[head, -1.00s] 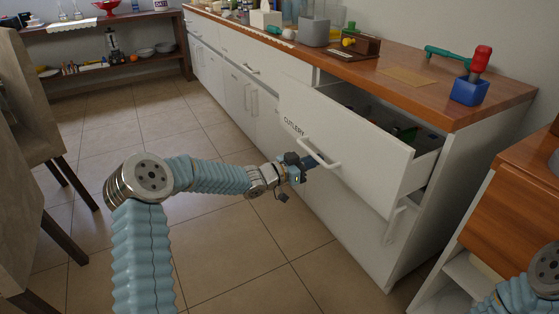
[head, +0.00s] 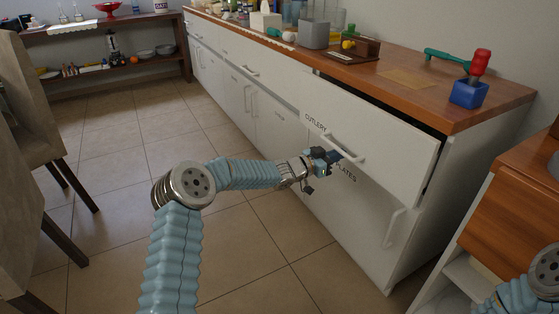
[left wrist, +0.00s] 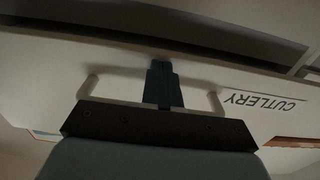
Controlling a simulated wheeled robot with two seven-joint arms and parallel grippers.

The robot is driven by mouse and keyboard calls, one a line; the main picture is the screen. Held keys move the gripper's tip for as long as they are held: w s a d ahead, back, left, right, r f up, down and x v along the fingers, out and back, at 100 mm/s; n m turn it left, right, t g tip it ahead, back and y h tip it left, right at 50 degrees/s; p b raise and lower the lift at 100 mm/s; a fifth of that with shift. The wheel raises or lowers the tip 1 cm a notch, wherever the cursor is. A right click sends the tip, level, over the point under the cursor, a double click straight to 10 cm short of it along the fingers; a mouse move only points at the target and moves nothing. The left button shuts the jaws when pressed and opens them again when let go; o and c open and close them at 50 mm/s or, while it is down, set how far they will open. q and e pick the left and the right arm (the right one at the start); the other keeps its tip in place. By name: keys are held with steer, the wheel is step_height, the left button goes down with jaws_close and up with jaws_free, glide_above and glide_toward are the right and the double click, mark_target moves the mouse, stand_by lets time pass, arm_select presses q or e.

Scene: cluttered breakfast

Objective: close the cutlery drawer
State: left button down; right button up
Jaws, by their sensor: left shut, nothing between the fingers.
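The cutlery drawer (head: 385,150) has a white front lettered CUTLERY and stands slightly out from the cabinet, with a narrow dark gap along its top and right edge. Its white bar handle (head: 343,149) is on the front. My left gripper (head: 333,156) is shut and empty, with its tips at the drawer front by the handle. In the left wrist view the shut dark fingers (left wrist: 162,85) reach across the handle to the drawer front (left wrist: 225,75), and the lettering appears upside down. The drawer's contents are hidden. My right gripper is out of view.
A lower door lettered PLATES (head: 345,175) is below the drawer. The wooden counter (head: 430,105) carries a blue block with a red-handled item (head: 470,90) and a green tool (head: 447,57). Chairs (head: 30,130) stand at left. The tiled floor (head: 120,140) between is clear.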

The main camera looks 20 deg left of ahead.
mark_target(349, 151)
arm_select(q)
steer(key=shift+x, duration=1.05)
steer(key=shift+p+x, duration=0.7)
steer(key=shift+x, duration=0.75)
steer(key=shift+s+a, duration=0.3)
steer(key=b+v, duration=0.2)
steer(key=v, duration=0.6)
steer(key=shift+s+a, duration=0.1)
